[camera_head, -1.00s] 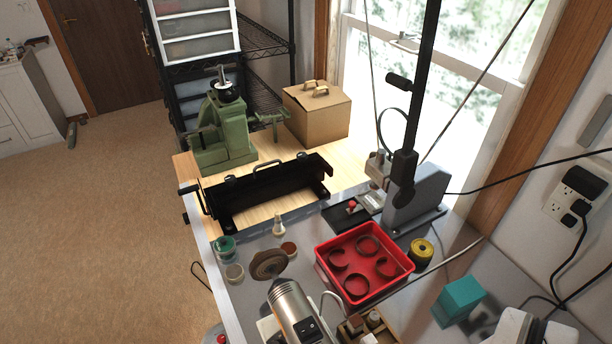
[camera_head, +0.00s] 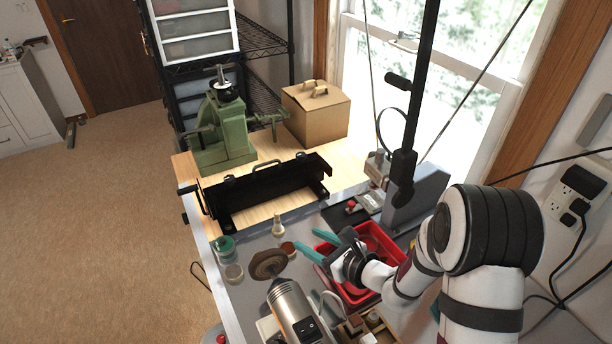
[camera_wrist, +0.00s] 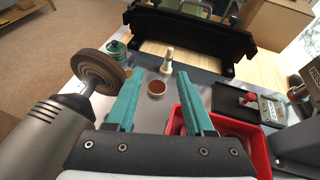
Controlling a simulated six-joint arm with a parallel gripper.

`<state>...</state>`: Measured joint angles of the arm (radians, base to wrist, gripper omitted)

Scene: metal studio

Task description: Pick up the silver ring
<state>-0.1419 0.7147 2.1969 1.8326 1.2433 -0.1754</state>
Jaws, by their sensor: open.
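My gripper (camera_head: 314,243) is open, with its teal fingers apart and nothing between them. It is above the bench, at the left side of a red tray (camera_head: 326,247), and points toward the black rack. In the wrist view, my gripper (camera_wrist: 158,76) spans a small round brown-filled dish (camera_wrist: 156,88), which lies on the bench beyond it. The red tray (camera_wrist: 262,155) shows at the right there, partly behind the right finger. Rings in the tray are mostly hidden by my arm and gripper now. I cannot tell which one is silver.
A grey motor tool (camera_head: 296,312) with a brown wheel (camera_head: 268,264) stands left of my gripper. A pale small bottle (camera_head: 278,226) and a green-lidded jar (camera_head: 224,246) stand nearby. A black rack (camera_head: 265,190) lies behind. A grey block and lamp arm (camera_head: 405,165) rise at the right.

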